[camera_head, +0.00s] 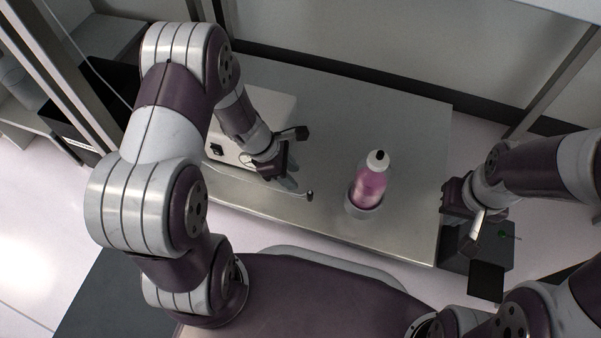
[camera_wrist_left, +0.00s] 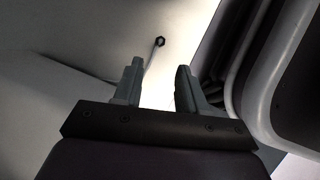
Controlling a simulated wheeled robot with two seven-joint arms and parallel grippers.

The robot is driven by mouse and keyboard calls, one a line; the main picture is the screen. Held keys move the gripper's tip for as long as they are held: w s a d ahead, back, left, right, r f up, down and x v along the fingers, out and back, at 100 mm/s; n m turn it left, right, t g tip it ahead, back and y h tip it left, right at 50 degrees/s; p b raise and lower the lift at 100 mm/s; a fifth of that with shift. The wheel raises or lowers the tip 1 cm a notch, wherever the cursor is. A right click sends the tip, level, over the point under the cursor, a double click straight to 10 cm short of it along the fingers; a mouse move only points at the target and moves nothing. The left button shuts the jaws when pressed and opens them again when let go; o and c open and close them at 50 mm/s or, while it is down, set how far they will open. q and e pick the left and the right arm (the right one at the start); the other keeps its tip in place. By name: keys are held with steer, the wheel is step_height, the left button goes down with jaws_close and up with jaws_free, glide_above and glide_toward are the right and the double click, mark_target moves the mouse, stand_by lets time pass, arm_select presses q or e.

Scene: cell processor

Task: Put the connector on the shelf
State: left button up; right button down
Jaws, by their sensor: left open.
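The connector (camera_head: 309,196) is a small dark end on a thin pale cable, near the front edge of the grey metal surface. It also shows in the left wrist view (camera_wrist_left: 159,41), beyond the fingertips. My left gripper (camera_head: 290,183) is open and empty, just left of the connector and apart from it. Its two fingers (camera_wrist_left: 157,75) stand with a gap between them in the left wrist view. My right gripper (camera_head: 474,222) is at the right, off the end of the surface; its fingers are not clear. I cannot tell which surface is the shelf.
A bottle of pink liquid with a white cap (camera_head: 371,182) stands in a round grey holder (camera_head: 364,208) right of the connector. A pale box with a black switch (camera_head: 216,149) sits behind my left forearm. The grey metal surface (camera_head: 330,110) is clear at the back right.

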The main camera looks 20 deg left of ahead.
arm_select(q)
steer(key=s+a+r+m+y, duration=0.1)
steer(key=s+r+m+y, duration=0.1)
steer(key=s+r+m, duration=0.2)
steer(key=s+a+r+m+y, duration=0.1)
steer(key=s+r+m+y, duration=0.2)
steer(key=r+m, duration=0.8)
steer(key=s+m, duration=0.1)
steer(key=m, duration=0.5)
steer(key=shift+a+r, duration=0.25)
steer(key=shift+a, duration=0.1)
steer(key=shift+w, duration=0.1)
